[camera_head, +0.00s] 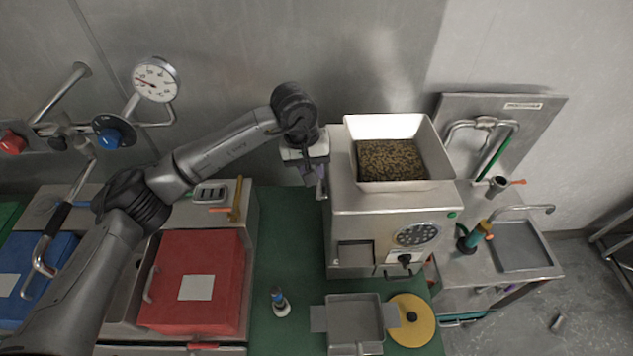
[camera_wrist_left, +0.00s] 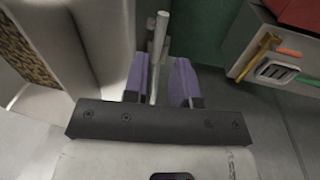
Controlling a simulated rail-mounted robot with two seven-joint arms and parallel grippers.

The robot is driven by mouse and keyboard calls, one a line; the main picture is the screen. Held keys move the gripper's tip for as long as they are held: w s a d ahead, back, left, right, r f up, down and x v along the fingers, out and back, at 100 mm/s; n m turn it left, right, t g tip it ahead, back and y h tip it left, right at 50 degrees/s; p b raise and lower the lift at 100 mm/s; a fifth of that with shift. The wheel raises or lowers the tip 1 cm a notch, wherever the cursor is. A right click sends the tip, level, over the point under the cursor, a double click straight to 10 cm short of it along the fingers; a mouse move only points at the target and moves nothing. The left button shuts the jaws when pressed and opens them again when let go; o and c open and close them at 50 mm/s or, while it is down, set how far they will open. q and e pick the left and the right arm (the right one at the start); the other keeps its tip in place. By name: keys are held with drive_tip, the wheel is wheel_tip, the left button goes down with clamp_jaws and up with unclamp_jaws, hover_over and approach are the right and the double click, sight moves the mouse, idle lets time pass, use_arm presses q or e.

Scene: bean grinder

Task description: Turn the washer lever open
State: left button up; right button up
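A thin grey metal rod (camera_wrist_left: 160,35), which looks like the lever, stands between my left gripper's fingers in the left wrist view. My left gripper (camera_wrist_left: 161,62) has two purple fingers apart, one on each side of the rod. A gap shows on the right side; the left finger is very close to the rod, and contact cannot be told. In the head view the left gripper (camera_head: 320,188) points down beside the left side of the bean grinder (camera_head: 390,203). The lever is mostly hidden there. My right gripper is not in view.
The grinder's white hopper (camera_head: 437,150) holds beans, right beside the gripper. A red bin (camera_head: 215,268) stands left. A metal tray (camera_head: 355,318), yellow lid (camera_head: 412,333) and small bottle (camera_head: 280,302) sit in front. Green counter (camera_head: 285,235) is clear below the gripper.

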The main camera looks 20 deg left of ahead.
use_arm(q)
wheel_tip(320, 180, up, 8)
drive_tip(key=a, duration=0.1)
drive_tip(key=shift+s+a+b, duration=0.2)
drive_tip(key=shift+s+b, duration=0.1)
drive_tip(key=shift+b, duration=0.15)
drive_tip(key=shift+f, duration=0.1)
